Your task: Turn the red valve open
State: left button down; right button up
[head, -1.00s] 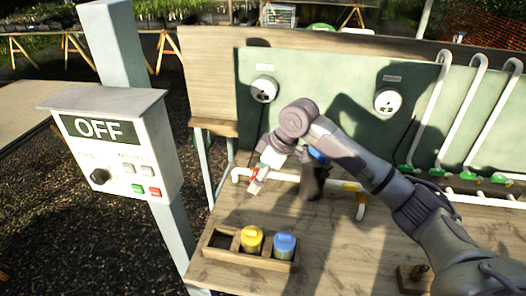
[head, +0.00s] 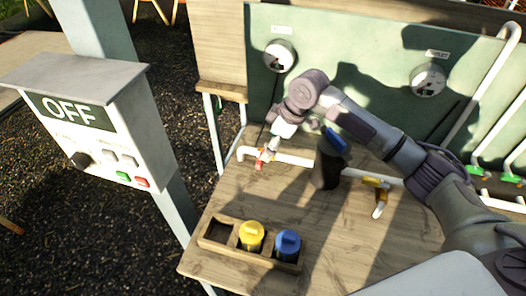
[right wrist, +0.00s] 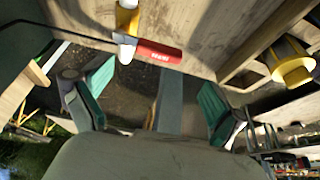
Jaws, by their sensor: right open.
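The red valve (head: 262,156) sits on a white pipe at the back left of the bench. In the right wrist view its red lever (right wrist: 158,52) sticks out sideways from a white fitting. My right gripper (right wrist: 155,88) is open, with its two teal-padded fingers wide apart. The lever shows beyond the gap between them, and nothing is between the pads. In the head view the end of my right arm (head: 280,130) reaches down close to the valve; the fingers are too small there to make out. My left gripper is not in view.
A control box (head: 90,125) reading OFF stands at left. A wooden holder (head: 219,247) with a yellow cup (head: 251,236) and a blue cup (head: 287,245) is at the bench front. A blue handle (head: 336,139) and a yellow valve (head: 375,181) are farther right.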

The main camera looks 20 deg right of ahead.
jog(key=shift+p+x, duration=0.45)
jog(key=shift+x, duration=2.6)
jog(key=shift+d, duration=0.1)
jog(key=shift+c, duration=0.3)
jog(key=c, duration=1.6)
